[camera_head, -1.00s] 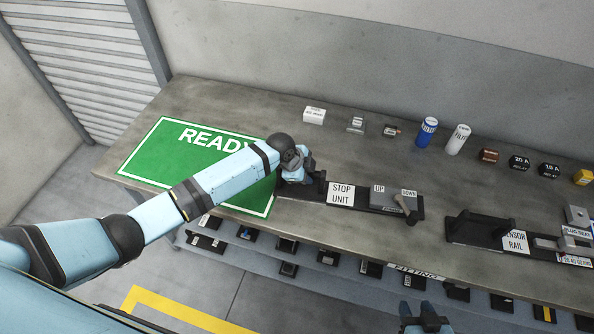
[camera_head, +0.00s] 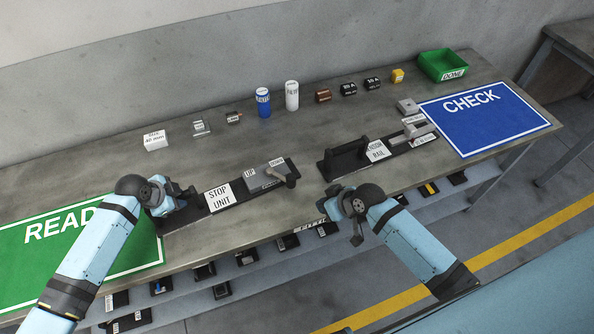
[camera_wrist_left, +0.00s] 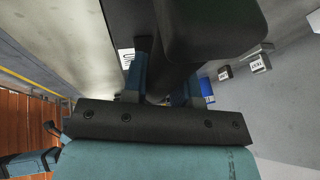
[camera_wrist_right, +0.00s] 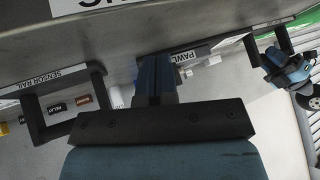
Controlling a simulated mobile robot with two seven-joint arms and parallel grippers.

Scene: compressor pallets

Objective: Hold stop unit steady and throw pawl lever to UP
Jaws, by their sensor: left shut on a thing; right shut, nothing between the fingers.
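The stop unit is a long black base with a white STOP UNIT label (camera_head: 218,197) and a grey block marked UP and DOWN (camera_head: 262,180). Its pawl lever (camera_head: 290,179) leans towards the DOWN end. My left gripper (camera_head: 182,202) is shut on the black handle at the unit's left end; the handle fills the left wrist view (camera_wrist_left: 175,75) between the fingers. My right gripper (camera_head: 335,204) is shut and empty near the table's front edge, right of the lever and apart from it. In the right wrist view its fingers (camera_wrist_right: 154,75) are together below a PAWL label (camera_wrist_right: 186,55).
The sensor rail (camera_head: 345,160) lies just right of the stop unit. A green READY mat (camera_head: 130,262) is at left, a blue CHECK mat (camera_head: 510,115) and a green bin (camera_head: 443,66) at right.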

